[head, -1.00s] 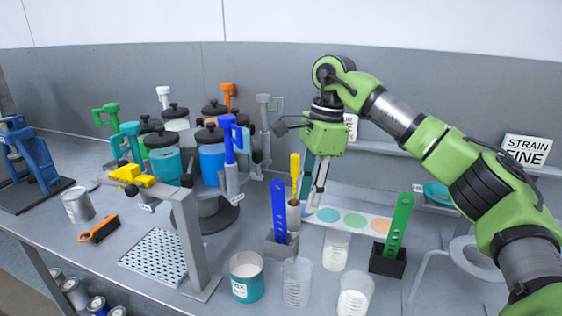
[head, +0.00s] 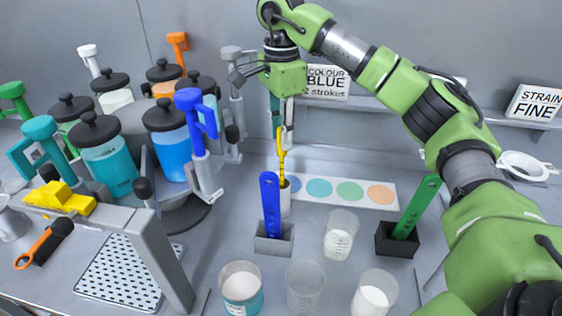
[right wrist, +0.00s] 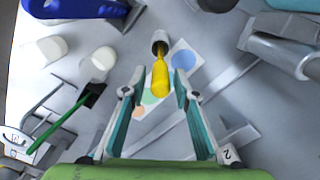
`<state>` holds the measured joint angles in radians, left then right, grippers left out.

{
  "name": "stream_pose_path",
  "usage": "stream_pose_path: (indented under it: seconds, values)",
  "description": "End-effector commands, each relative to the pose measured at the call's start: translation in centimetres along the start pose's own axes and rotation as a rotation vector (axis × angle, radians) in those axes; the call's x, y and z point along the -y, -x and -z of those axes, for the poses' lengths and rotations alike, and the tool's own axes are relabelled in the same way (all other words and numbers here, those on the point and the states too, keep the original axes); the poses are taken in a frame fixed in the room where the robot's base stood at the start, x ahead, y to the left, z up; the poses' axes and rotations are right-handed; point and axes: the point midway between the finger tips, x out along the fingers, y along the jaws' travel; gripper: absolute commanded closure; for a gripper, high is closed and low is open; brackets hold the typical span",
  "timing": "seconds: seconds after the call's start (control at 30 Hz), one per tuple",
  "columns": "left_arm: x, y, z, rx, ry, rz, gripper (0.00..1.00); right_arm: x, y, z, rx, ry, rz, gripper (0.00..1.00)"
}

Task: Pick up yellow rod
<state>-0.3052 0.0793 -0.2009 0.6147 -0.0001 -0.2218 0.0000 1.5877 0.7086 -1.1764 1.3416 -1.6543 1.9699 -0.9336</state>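The yellow rod (head: 281,158) stands upright in a small pale cup (head: 285,202) on the bench, behind the blue strip. My right gripper (head: 282,138) points down at the rod's upper end. In the right wrist view the right gripper (right wrist: 155,97) is open, with its two teal-lined fingers apart. The yellow rod (right wrist: 159,78) shows between and just beyond the fingertips, with a gap on each side. I see no contact. My left gripper is not in view.
A blue strip (head: 270,205) in a grey block and a green strip (head: 417,207) in a black block stand nearby. Clear beakers (head: 341,234) and a teal-labelled tub (head: 241,288) are in front. A carousel of lidded jars (head: 172,143) stands left. A colour-dot card (head: 335,190) lies behind.

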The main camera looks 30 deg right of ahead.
Motion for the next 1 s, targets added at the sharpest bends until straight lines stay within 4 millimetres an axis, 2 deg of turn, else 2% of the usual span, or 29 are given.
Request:
stream_pose_path:
  seconds: [0.1,0.37,0.53,0.7,0.97,1.0]
  values:
    - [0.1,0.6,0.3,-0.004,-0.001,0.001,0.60,0.0,-1.8,0.1,-0.001,-0.001,-0.001,0.72]
    - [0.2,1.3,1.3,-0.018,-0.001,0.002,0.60,-0.1,-3.6,0.0,0.000,0.000,-0.001,0.72]
    - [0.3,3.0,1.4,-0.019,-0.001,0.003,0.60,-0.2,-5.9,0.2,0.000,0.000,-0.003,0.72]
    - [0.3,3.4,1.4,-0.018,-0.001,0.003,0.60,-0.1,-8.0,0.1,0.000,0.000,0.000,0.72]
    - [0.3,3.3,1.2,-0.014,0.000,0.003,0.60,-0.1,-8.4,0.1,0.001,0.001,0.002,0.72]
    - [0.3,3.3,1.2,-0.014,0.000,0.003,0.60,-0.1,-8.4,0.1,0.001,0.000,0.002,0.83]
